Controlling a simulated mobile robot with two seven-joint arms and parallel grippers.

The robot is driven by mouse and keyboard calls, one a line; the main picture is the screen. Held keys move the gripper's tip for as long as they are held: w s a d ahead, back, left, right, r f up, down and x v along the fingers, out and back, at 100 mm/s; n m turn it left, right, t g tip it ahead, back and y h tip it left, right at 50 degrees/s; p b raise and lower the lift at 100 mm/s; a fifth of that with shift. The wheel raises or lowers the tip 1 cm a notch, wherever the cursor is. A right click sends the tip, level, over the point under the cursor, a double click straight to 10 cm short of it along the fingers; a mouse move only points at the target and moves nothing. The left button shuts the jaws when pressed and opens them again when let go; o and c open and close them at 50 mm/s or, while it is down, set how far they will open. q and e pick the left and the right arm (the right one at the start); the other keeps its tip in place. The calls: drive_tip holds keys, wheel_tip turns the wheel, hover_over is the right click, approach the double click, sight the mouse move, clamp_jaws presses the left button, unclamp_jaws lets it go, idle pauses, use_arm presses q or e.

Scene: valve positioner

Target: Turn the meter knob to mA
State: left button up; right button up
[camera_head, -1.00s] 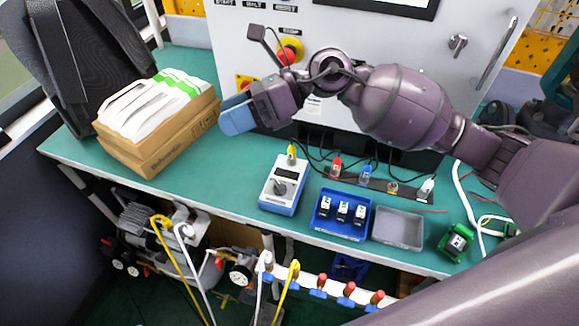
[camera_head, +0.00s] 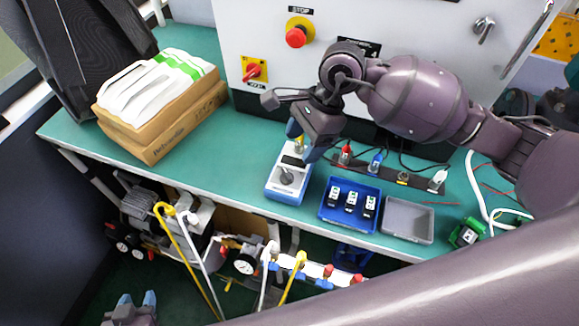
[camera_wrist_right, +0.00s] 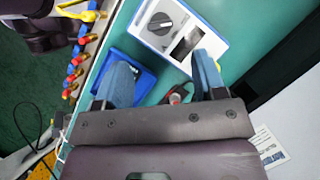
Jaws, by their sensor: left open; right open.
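The meter (camera_head: 288,182) is a white and blue box lying on the green bench, with a dark round knob (camera_head: 287,178) on its face. In the right wrist view the meter (camera_wrist_right: 196,20) lies beyond the fingertips, and its knob (camera_wrist_right: 160,23) and dark display are visible. The knob's printed labels are too small to read. My right gripper (camera_head: 303,141) is open and empty above the meter's back end, apart from the knob; its two blue fingers (camera_wrist_right: 162,72) are spread in the wrist view. My left gripper (camera_head: 137,298) is open and empty, low at the bottom left.
A blue tray (camera_head: 325,214) with several small modules and an empty grey tray (camera_head: 407,238) stand right of the meter. Colored plugs with cables (camera_head: 375,162) lie behind them. Cardboard boxes (camera_head: 150,152) are at the left. A white cabinet (camera_head: 385,25) closes the back.

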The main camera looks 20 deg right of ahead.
sight(288, 173)
drive_tip(key=x, duration=0.8)
drive_tip(key=shift+f+b, duration=0.2)
drive_tip(key=shift+b, duration=0.1)
drive_tip(key=c, duration=0.9)
